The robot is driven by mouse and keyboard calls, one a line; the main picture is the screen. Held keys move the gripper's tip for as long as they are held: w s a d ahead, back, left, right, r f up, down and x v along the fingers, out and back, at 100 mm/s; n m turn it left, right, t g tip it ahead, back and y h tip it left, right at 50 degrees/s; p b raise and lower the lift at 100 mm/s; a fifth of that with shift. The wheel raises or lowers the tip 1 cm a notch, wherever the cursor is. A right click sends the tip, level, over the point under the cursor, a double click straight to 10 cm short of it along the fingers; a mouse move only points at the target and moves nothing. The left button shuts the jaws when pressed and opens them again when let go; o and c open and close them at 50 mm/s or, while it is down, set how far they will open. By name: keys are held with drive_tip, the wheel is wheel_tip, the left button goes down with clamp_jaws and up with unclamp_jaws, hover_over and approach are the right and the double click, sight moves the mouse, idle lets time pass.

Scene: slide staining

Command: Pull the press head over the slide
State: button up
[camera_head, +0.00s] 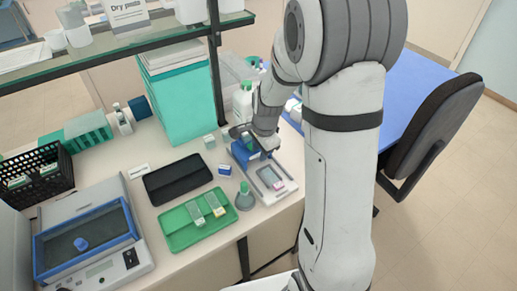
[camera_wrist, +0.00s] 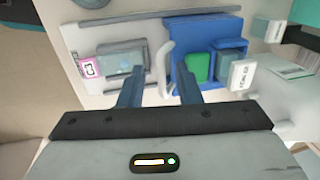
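In the wrist view the press head (camera_wrist: 178,48) is blue with a green patch, on the right. A slide with a pink-edged label (camera_wrist: 88,68) lies in the bed on the left; it also shows in the head view (camera_head: 271,179). A pale curved handle (camera_wrist: 165,62) stands beside the press head. My gripper (camera_wrist: 157,72) is open, its two fingers apart on either side of the handle in the picture. I cannot tell if they touch it.
A green tray (camera_head: 178,240) with slides and a grey-green flask (camera_head: 245,197) stand left of the device. A black mat (camera_head: 178,180) and teal box (camera_head: 185,105) lie further left and behind.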

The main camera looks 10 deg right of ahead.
drive_tip(key=shift+c, duration=0.5)
clamp_jaws()
drive_tip(key=shift+s, duration=0.1)
